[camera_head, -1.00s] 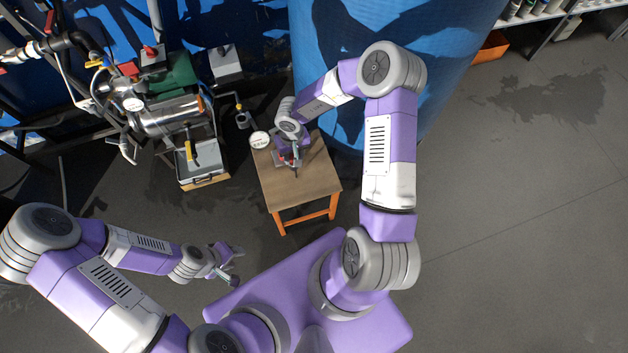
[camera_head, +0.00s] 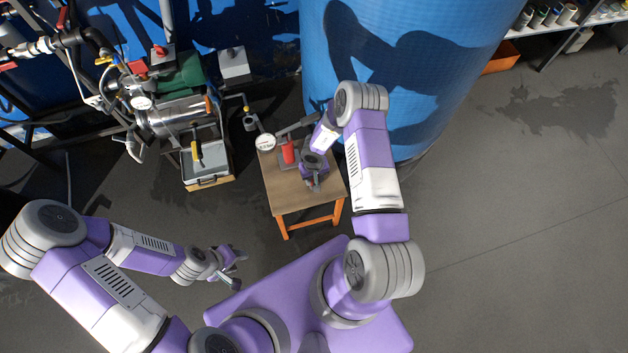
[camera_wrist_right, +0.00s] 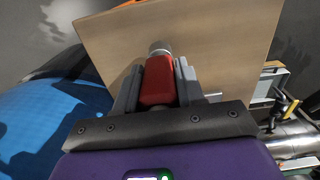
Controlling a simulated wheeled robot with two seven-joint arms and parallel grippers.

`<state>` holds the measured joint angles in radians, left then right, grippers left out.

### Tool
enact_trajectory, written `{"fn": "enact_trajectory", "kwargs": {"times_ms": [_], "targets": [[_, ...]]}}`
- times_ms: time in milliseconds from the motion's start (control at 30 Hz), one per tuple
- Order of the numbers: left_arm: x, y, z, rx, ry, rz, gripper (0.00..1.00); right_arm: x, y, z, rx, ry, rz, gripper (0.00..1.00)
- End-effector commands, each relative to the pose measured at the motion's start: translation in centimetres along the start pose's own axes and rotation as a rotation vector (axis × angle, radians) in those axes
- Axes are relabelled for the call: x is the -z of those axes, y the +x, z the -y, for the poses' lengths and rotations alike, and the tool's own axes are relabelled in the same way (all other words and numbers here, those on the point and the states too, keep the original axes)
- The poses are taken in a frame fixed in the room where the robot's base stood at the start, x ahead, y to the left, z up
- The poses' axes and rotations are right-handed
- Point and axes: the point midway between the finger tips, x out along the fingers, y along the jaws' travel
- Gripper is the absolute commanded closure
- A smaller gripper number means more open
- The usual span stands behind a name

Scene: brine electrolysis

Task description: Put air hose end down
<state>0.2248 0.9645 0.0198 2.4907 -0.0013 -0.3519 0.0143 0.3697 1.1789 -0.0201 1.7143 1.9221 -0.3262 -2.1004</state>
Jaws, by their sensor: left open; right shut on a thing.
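The air hose end (camera_wrist_right: 158,80) is red with a round grey metal tip. In the right wrist view it sits between the two fingers of my right gripper (camera_wrist_right: 157,84), which is shut on it. The tip points toward the wooden top of a small table (camera_wrist_right: 190,35); I cannot tell whether it touches. In the head view my right gripper (camera_head: 313,185) is low over the right part of the small table (camera_head: 295,198). The hose behind the held end is hidden. My left gripper (camera_head: 236,268) is open and empty, over the floor at lower left.
A red upright object (camera_head: 289,152) stands at the table's back, near a round gauge (camera_head: 266,142). A large blue tank (camera_head: 400,60) is close behind my right arm. A pump unit with a metal cylinder (camera_head: 175,115) stands at left. The table's front left is clear.

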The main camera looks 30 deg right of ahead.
Motion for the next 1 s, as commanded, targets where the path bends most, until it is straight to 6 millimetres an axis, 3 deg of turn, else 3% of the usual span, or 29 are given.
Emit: {"fn": "enact_trajectory", "kwargs": {"times_ms": [67, 433, 467, 600, 1000], "targets": [[0.0, 0.5, 0.2, 0.000, 0.000, 0.000, 0.57, 0.0, 1.1, 0.0, -0.001, -0.001, 0.000, 1.00], [0.0, 0.6, 0.2, 0.000, 0.000, 0.000, 0.57, 0.0, 1.4, 0.0, 0.000, 0.000, 0.000, 1.00], [0.0, 0.6, 0.2, 0.000, 0.000, 0.000, 0.57, 0.0, 1.3, 0.0, -0.001, 0.000, 0.000, 0.59], [0.0, 0.5, 0.2, 0.000, 0.000, 0.000, 0.57, 0.0, 1.3, 0.0, -0.001, 0.000, 0.000, 0.37], [0.0, 0.1, 0.0, 0.000, 0.000, 0.000, 0.57, 0.1, 0.3, 0.0, 0.000, 0.000, -0.001, 0.36]]}}
